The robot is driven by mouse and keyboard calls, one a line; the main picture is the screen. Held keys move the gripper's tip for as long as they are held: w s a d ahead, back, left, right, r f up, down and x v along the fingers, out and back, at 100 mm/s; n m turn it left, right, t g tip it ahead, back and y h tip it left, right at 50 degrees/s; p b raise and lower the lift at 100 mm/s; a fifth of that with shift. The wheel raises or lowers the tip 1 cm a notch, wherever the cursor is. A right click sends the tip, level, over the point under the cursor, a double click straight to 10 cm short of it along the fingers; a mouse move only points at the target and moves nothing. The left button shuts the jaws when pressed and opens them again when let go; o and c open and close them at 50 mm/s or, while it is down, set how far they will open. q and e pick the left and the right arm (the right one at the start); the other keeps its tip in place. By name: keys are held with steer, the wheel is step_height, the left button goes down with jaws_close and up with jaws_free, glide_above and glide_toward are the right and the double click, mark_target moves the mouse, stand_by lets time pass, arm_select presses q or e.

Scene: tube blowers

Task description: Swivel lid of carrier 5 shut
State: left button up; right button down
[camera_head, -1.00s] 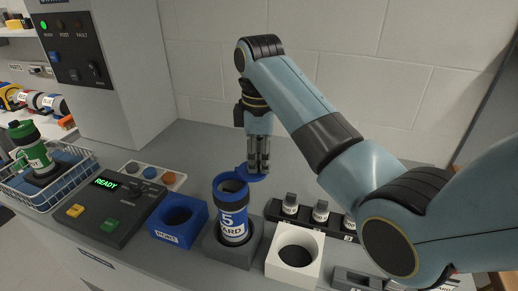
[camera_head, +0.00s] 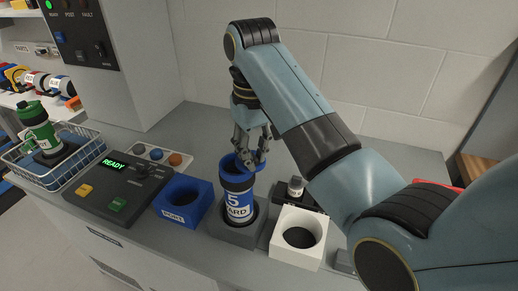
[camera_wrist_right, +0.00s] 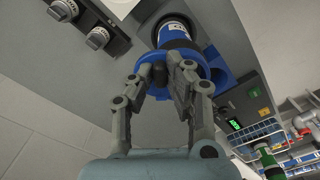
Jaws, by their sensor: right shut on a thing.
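Carrier 5 (camera_head: 237,205) is a blue and white canister with a dark collar. It stands upright in a grey holder (camera_head: 227,234). Its blue lid (camera_head: 259,166) shows at the top, on the right of the blue mouth, partly hidden by my fingers. My right gripper (camera_head: 250,160) reaches down at the top of the carrier and is shut on the lid. In the right wrist view the fingertips (camera_wrist_right: 164,78) close around a small dark knob at the blue lid (camera_wrist_right: 189,58), with the carrier (camera_wrist_right: 172,28) beyond. My left gripper is not in view.
A blue port block (camera_head: 184,203) stands left of the carrier, and a white block (camera_head: 298,240) with a round hole stands right. A control panel (camera_head: 115,190) and a wire basket (camera_head: 52,160) are further left.

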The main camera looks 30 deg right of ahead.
mark_target(236, 155)
steer(key=a+m, duration=0.1)
steer(key=m, duration=0.2)
steer(key=shift+w+a+m, duration=0.15)
steer(key=shift+a+m, duration=0.15)
steer(key=shift+a, duration=0.05)
steer(key=shift+w+a+m, duration=0.25)
steer(key=shift+a+m, duration=0.2)
steer(key=shift+m, duration=0.7)
steer(key=shift+w+a+m, duration=0.2)
steer(key=shift+a+m, duration=0.2)
steer(key=shift+m, duration=0.75)
steer(key=c, duration=1.3)
jaws_free()
